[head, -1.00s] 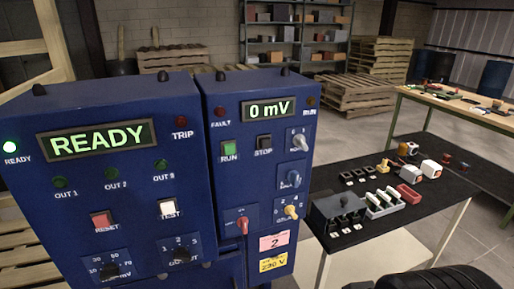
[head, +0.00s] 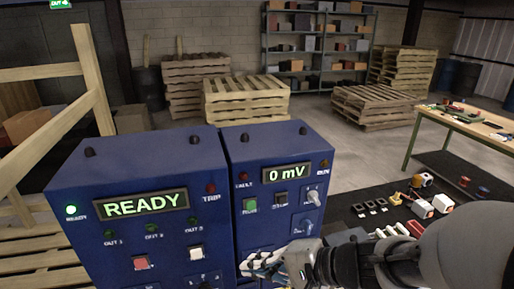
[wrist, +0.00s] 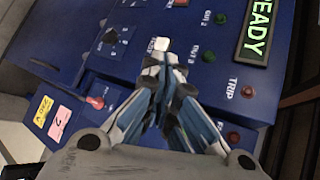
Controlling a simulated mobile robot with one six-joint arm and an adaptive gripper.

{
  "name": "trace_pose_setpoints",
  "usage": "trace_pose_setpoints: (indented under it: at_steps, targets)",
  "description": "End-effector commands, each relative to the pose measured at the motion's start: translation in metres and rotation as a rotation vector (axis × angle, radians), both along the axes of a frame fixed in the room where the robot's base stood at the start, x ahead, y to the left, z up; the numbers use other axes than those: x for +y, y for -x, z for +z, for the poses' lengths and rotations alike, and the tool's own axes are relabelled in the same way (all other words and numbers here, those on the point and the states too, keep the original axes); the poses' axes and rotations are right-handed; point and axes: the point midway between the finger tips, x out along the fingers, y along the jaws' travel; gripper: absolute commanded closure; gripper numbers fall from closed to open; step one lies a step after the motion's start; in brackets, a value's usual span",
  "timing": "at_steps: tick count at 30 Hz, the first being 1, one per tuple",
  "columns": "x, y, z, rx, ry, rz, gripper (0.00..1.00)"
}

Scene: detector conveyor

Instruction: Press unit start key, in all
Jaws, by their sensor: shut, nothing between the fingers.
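Two blue cabinets stand side by side. The right cabinet (head: 240,146) has a 0 mV display (head: 284,173), a green RUN key (head: 249,204) and a dark STOP key (head: 280,199). The left cabinet (head: 120,170) has a lit READY display (head: 147,204), a red RESET key (head: 140,263) and a white TEST key (head: 196,253). My gripper (head: 246,265) is shut and empty, in front of the right cabinet's lower part in the head view. In the wrist view, my gripper's fingertips (wrist: 165,62) appear just below the white key (wrist: 160,43); contact cannot be told.
A red knob (wrist: 97,102) and yellow label (wrist: 43,111) are on the right cabinet. A dark table with small parts, including a white block (head: 442,203), stands at the right. A wooden bench (head: 470,125) and pallets (head: 247,100) are behind, with open floor between.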

Motion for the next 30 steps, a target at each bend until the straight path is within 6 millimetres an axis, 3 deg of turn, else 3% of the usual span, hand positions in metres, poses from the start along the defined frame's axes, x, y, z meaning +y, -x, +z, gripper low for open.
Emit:
trace_pose_setpoints:
  at_steps: [3, 6, 20, 30]
  targets:
    - [-0.01, -0.029, 0.012, 0.017, -0.075, -0.112, 1.0]
    - [-0.015, -0.041, 0.012, 0.017, -0.101, -0.162, 1.0]
    - [-0.016, -0.048, 0.011, 0.014, -0.11, -0.177, 1.0]
    - [-0.004, -0.086, 0.013, 0.016, -0.11, -0.175, 1.0]
